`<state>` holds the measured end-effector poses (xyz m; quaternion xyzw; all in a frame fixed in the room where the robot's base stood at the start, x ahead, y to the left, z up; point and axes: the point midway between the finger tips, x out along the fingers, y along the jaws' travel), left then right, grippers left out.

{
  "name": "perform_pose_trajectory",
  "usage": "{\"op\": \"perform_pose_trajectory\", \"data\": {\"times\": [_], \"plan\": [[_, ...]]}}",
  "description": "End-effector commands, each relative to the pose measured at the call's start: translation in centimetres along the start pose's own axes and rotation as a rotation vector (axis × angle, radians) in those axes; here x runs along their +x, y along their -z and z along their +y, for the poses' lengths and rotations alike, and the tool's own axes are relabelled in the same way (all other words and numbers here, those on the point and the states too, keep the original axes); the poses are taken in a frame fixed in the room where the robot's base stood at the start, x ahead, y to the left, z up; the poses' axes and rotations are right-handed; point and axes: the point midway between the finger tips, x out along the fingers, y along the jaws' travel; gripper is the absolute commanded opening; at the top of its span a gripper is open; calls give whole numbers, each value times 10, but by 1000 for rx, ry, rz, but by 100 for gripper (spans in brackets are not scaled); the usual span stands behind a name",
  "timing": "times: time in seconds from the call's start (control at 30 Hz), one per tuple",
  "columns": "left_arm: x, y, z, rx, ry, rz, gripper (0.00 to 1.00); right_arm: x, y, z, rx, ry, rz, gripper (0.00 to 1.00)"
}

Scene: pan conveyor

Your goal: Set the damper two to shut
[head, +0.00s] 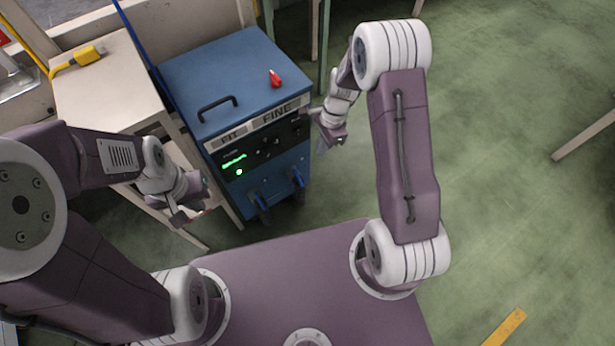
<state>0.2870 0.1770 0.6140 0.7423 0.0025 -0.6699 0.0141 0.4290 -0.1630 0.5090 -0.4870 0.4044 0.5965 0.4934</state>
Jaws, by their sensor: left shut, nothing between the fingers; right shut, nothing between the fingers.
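A blue cabinet (225,70) stands ahead of me. Its front has a dark panel with dark knobs (264,153) and a green lit display (234,161). I cannot read a damper label, so I cannot tell which part is damper two. My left gripper (180,218) is shut and empty, left of the cabinet front. My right gripper (337,142) is shut and empty, just right of the cabinet's front corner. Neither visibly touches the cabinet.
A red object (275,78) and a black handle (217,107) are on the cabinet top. A pale table (105,95) stands close at left, with a yellow tool (86,56) on it. Green floor (500,180) is open at right, with a yellow strip (504,327).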

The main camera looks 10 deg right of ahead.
Motion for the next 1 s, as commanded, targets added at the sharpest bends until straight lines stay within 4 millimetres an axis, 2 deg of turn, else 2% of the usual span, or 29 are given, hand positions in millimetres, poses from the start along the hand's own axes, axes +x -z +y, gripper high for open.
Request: {"op": "perform_pose_trajectory", "data": {"times": [0.03, 0.27, 0.37, 0.73, 1.0], "plan": [[7, -1, 0, 0, 0, 0, 0, 6, 3, 0, 4, 1, 0, 0], [9, -1, 0, 0, 0, 0, 0, 10, 4, 0, 4, 1, 1, 0], [19, -2, 0, 0, 0, 0, 0, 27, 4, 0, 3, 0, 1, 0], [66, -7, -1, 0, 0, 0, 0, 109, 5, 0, 2, 0, 1, 0], [84, -9, -2, 0, 0, 0, 0, 131, -20, -1, 1, 2, 2, 0]]}}
